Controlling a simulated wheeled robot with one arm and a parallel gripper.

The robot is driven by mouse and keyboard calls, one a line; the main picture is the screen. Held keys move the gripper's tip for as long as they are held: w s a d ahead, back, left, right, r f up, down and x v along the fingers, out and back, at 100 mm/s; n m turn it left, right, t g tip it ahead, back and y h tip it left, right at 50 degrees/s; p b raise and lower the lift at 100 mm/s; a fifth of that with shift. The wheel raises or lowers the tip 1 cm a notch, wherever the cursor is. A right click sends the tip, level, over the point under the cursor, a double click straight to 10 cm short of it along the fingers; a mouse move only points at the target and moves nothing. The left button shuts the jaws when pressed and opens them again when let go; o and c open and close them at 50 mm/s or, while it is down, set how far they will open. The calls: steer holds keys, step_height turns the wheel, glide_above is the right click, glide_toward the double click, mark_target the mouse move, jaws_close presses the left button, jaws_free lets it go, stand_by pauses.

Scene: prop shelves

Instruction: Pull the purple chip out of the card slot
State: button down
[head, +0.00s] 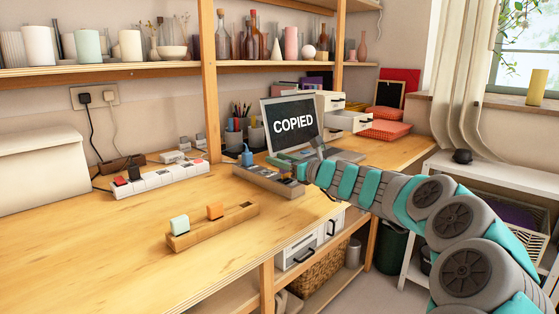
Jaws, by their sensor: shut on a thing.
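My gripper (303,172) is at the far end of my teal and grey arm, low over the workbench beside the laptop. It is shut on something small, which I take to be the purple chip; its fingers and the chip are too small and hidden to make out. The laptop (293,122) stands open, with "COPIED" in white on its dark screen.
A wooden block (228,228) bears a mint piece (179,225) and an orange piece (215,210) near the front edge. A white power strip (160,181) lies further back left. The left front bench is clear.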

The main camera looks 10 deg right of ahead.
steer(key=shift+r, duration=0.1)
steer(key=shift+r, duration=1.2)
steer(key=shift+r, duration=2)
